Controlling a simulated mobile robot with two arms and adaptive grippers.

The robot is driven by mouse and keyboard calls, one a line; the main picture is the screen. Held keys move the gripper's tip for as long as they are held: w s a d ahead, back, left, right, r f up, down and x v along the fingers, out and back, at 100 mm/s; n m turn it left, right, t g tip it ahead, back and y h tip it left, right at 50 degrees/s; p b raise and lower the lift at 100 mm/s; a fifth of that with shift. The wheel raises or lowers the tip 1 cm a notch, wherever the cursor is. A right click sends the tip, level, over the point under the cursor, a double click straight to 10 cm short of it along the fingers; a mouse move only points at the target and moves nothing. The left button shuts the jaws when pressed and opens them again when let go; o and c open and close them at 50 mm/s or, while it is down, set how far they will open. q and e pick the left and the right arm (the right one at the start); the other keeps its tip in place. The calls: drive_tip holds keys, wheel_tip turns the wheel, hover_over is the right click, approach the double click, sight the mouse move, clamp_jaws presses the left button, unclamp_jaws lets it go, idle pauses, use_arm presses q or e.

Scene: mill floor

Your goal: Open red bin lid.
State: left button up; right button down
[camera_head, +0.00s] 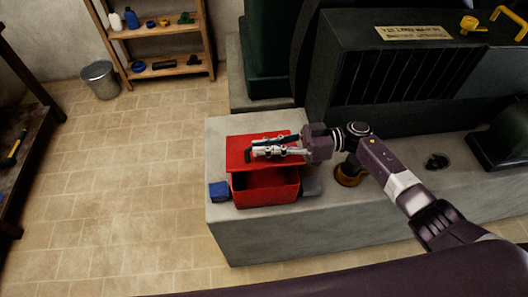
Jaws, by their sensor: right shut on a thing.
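The red bin (266,195) sits on the grey concrete block, with its dark inside showing at the front. Its red lid (238,142) is raised and tilted back behind the opening. A dark handle (247,156) shows at the left part of the lid. My right gripper (258,150) lies across the lid's face, reaching in from the right, and is shut on the handle. The fingers hide part of the handle, so the exact contact is hard to see. My left gripper is not in view.
A blue block (219,191) stands left of the bin and a grey block (311,187) right of it. The concrete block (235,237) is bare in front. A large dark machine (395,75) rises behind. A brass fitting (349,175) stands to the right.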

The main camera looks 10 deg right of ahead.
drive_tip(key=shift+w+r+m+p, duration=0.5)
drive_tip(key=shift+w+r+m, duration=0.5)
drive_tip(key=shift+w+r, duration=0.25)
drive_tip(key=c, duration=2)
unclamp_jaws()
drive_tip(key=d, duration=1.2)
